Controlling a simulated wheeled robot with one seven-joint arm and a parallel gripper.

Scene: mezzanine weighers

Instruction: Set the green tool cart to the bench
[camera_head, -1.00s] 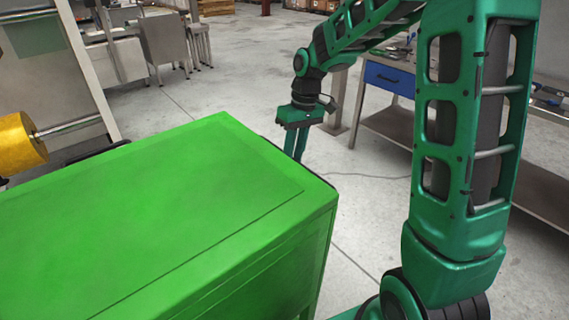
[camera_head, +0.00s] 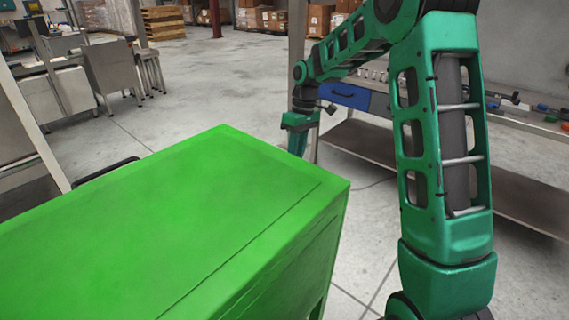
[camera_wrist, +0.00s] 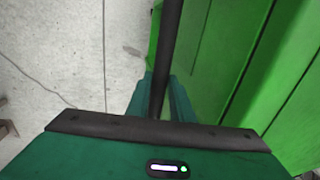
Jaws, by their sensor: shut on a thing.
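The green tool cart (camera_head: 190,210) fills the lower left of the head view, its flat top and near side showing. My gripper (camera_head: 298,146) points down beside the cart's far right edge, its fingertips partly hidden behind the cart. In the wrist view, my gripper (camera_wrist: 160,88) is shut on a dark bar (camera_wrist: 168,45) that runs beside the green cart side (camera_wrist: 225,60); it looks like the cart's handle. The bench (camera_head: 385,145), with a blue drawer (camera_head: 348,95) and a lower shelf, stands at the right beyond my arm.
A black loop (camera_head: 105,170) shows at the cart's left edge. A metal cabinet (camera_head: 22,130) stands at the far left, with steel tables and stools (camera_head: 148,75) behind. Boxes on pallets (camera_head: 260,18) stand at the back. Open concrete floor (camera_head: 215,80) lies between.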

